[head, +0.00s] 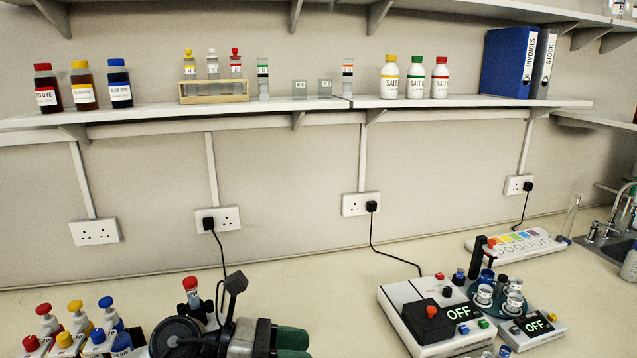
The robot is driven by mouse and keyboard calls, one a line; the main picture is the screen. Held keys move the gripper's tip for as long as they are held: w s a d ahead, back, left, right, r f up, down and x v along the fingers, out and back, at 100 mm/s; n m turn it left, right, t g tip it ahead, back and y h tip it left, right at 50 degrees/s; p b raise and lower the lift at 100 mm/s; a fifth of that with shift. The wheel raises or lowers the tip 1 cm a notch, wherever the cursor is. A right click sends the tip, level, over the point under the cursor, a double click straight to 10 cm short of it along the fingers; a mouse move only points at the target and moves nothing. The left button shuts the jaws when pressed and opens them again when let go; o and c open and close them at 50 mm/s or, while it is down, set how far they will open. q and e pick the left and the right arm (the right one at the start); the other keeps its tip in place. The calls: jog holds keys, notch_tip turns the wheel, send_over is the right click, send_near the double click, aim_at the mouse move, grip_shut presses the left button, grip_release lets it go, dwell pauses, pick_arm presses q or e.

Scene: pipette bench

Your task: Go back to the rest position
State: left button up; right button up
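My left gripper (292,345) is at the bottom of the head view, left of centre, over the front of the bench. Its two green fingers point right and lie close together. The lower part is cut off by the picture's edge, so I cannot tell whether it is open or shut. Nothing shows held at its tips. A red-capped tube (191,290) shows just behind my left wrist, its lower part hidden. My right gripper is not in view.
Red, yellow and blue-capped bottles (75,325) stand at the lower left. A white device (405,305) and a teal carousel with beakers (510,302) stand at the right, beside a scale (537,325). The bench (330,275) is clear between. A shelf (300,106) runs above.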

pick_arm(q)
jog(key=a+r+n+t, duration=0.2)
jog(key=n+t, duration=0.6)
jog(key=n, duration=0.2)
jog(key=a+r+n+t, duration=0.2)
jog(key=n+t, duration=0.5)
jog(key=n, duration=0.3)
jog(key=s+a+f+n+y, duration=0.1)
jog(key=a+f+n+y, duration=1.1)
jog(key=n+y, duration=0.6)
jog(key=s+a+f+n+g+h, duration=0.1)
jog(key=s+f+n+g, duration=0.5)
jog(key=s, duration=0.4)
jog(key=s+f+n+g+h, duration=0.1)
jog(key=s+f+n+g, duration=0.2)
jog(key=s+f+g, duration=0.55)
notch_tip(320, 180, down, 28)
jog(key=s+b, duration=0.2)
jog(key=b, duration=0.3)
jog(key=s+a+f+b, duration=0.1)
jog(key=s+f+b, duration=0.1)
jog(key=s+f, duration=0.6)
jog(key=s+a+f+b, duration=0.2)
jog(key=s+f, duration=0.7)
jog(key=f, duration=0.7)
jog(key=shift+f+g+b, duration=0.25)
jog(key=shift+g+b, duration=0.1)
jog(key=shift+b, duration=0.15)
